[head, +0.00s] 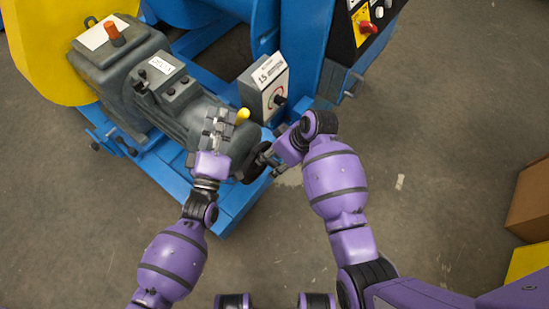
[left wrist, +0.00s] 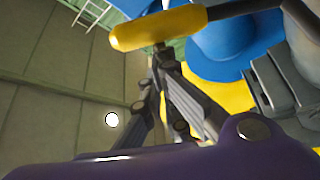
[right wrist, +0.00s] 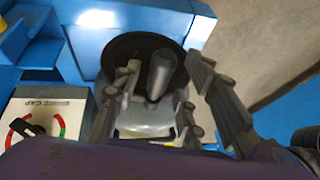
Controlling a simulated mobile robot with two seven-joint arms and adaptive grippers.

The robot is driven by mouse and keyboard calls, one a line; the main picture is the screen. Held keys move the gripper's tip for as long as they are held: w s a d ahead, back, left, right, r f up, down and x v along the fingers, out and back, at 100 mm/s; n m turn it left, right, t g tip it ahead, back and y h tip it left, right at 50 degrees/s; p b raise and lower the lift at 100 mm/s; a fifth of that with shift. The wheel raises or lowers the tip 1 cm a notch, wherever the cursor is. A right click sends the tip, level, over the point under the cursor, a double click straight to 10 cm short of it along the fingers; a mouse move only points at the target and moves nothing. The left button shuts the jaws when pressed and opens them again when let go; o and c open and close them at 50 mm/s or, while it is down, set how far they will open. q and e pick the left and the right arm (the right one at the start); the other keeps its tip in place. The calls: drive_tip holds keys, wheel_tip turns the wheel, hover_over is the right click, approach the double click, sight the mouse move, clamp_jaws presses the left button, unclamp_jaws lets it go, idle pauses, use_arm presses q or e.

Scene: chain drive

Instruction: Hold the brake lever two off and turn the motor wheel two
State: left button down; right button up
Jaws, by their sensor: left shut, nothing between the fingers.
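The brake lever with its yellow grip (head: 242,115) stands out from the grey motor (head: 185,115). In the left wrist view the yellow grip (left wrist: 158,27) crosses the top of the picture. My left gripper (head: 219,117) is shut and empty, its fingertips (left wrist: 160,50) close beside the grip; I cannot tell whether they touch it. The black motor wheel (head: 257,160) is at the motor's near end, partly hidden by my right gripper (head: 268,156). In the right wrist view a grey handle (right wrist: 160,75) on the wheel (right wrist: 125,50) stands between the open fingers (right wrist: 163,75), with gaps beside it.
A grey box with a dial (head: 263,85) stands just behind the wheel; it also shows in the right wrist view (right wrist: 45,118). A blue frame (head: 235,200) runs under the motor. A control panel (head: 368,20) is at the top. Open floor (head: 440,150) lies to the right.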

clamp_jaws()
idle(0.5)
